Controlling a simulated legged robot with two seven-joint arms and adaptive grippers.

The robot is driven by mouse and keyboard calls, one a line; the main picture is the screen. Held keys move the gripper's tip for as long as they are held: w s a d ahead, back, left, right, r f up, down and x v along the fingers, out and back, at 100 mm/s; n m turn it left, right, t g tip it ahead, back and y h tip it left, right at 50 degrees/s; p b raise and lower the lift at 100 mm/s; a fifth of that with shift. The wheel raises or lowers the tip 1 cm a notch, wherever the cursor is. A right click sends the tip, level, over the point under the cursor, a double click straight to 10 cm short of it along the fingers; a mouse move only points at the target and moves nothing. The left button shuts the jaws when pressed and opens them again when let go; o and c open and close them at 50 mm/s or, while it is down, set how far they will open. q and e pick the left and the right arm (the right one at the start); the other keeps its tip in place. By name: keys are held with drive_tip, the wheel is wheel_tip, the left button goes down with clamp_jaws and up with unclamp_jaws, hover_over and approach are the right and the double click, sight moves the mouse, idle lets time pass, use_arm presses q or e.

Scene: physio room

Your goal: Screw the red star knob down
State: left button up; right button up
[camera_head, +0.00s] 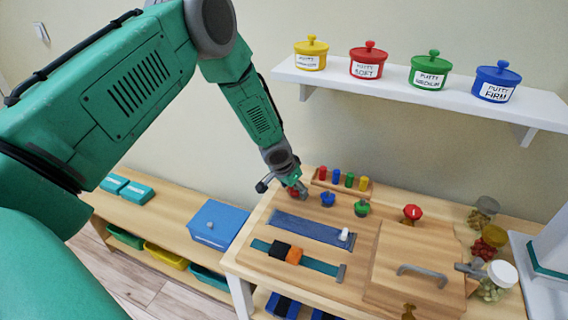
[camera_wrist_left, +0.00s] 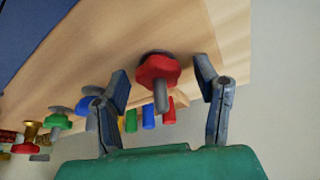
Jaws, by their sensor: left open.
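The red star knob (camera_wrist_left: 157,70) sits on a grey threaded stem near the wooden board's edge in the left wrist view. The stem's end shows past the knob. In the head view the red knob (camera_head: 293,193) is partly hidden by my left gripper (camera_head: 296,187). My left gripper (camera_wrist_left: 162,82) is open, with one finger on each side of the red knob. Gaps show between the fingers and the knob, so it is not gripped. My right gripper is not in view.
A blue knob (camera_head: 328,199), a green knob (camera_head: 361,208) and another red knob (camera_head: 411,213) stand along the board to the right. Coloured pegs (camera_head: 349,180) stand behind. A handled wooden panel (camera_head: 400,292) and jars (camera_head: 491,240) are at right. A shelf (camera_head: 420,93) hangs above.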

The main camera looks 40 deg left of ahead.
use_arm(q)
drive_tip(key=shift+d+f+n, duration=0.1)
drive_tip(key=shift+n, duration=0.3)
drive_tip(key=v, duration=1.4)
drive_tip(key=shift+d, duration=0.15)
drive_tip(key=shift+s, duration=0.1)
